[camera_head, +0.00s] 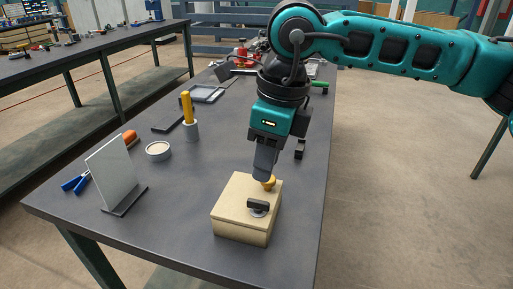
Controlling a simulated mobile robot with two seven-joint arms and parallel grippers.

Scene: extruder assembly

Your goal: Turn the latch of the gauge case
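The gauge case, a beige box (240,222), stands near the front right edge of the table. Its latch looks to be the dark bar (258,205) on a round grey base on top of the box. A small yellow-orange knob (269,184) sits at the back of the box top, behind the bar. My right gripper (264,177) points down at the back of the box, its tips beside the yellow knob and apart from the dark bar. The fingers overlap from this side, so I cannot tell whether they are open or touch the knob. My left gripper is out of view.
On the table (185,245) a white upright panel (110,172), blue-handled pliers (75,183), a round white dish (158,151) and a grey cup (190,130) with a yellow stick stand left of the box. Between them and the box the tabletop is clear.

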